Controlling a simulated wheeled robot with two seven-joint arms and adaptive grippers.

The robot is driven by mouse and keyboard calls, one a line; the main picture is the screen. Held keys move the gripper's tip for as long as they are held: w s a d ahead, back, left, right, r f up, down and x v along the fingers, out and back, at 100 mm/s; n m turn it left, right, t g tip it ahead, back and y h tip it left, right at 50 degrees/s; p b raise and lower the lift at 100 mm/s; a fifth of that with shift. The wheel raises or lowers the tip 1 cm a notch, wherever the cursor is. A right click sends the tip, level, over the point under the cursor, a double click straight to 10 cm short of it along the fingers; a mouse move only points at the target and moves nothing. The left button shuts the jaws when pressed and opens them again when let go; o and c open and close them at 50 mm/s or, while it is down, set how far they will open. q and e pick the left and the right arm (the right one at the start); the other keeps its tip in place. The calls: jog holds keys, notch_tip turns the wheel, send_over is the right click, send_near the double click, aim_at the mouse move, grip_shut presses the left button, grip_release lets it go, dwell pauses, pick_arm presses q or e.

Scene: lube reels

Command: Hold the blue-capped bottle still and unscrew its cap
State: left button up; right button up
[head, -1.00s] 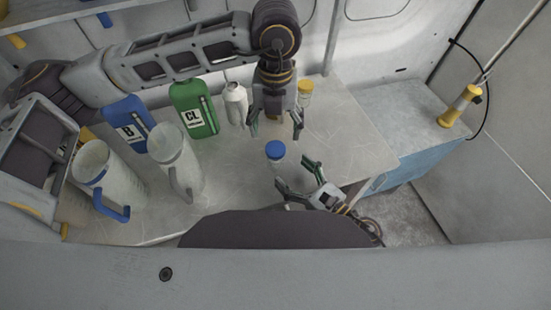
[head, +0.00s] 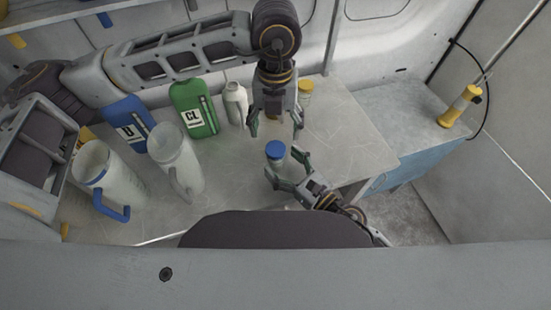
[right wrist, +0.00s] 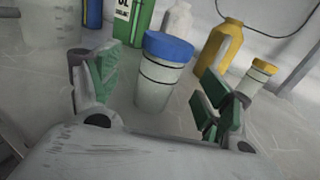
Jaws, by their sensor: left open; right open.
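The blue-capped bottle (head: 275,152) stands upright on the table, its blue cap on top. It also shows in the right wrist view (right wrist: 157,95), standing between the two fingers. My right gripper (head: 286,168) is open in the head view, its fingers at either side of the bottle's body. In the right wrist view, a gap shows between the bottle and the right-hand finger (right wrist: 215,105); contact is not clear. My left gripper (head: 274,137) is open and points down above and just behind the cap, holding nothing.
A green CL canister (head: 195,108), a blue B canister (head: 128,122), a white bottle (head: 235,102) and a yellow-capped bottle (head: 305,92) stand behind. Two clear jugs (head: 177,165) (head: 110,180) are at the left. The table's right part (head: 350,135) is clear.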

jog(key=shift+x, duration=1.05)
jog(key=shift+w+a, duration=0.25)
jog(key=shift+w, duration=0.05)
jog(key=shift+c, duration=0.4)
grip_shut()
pick_arm(q)
jog(key=shift+m, duration=0.3)
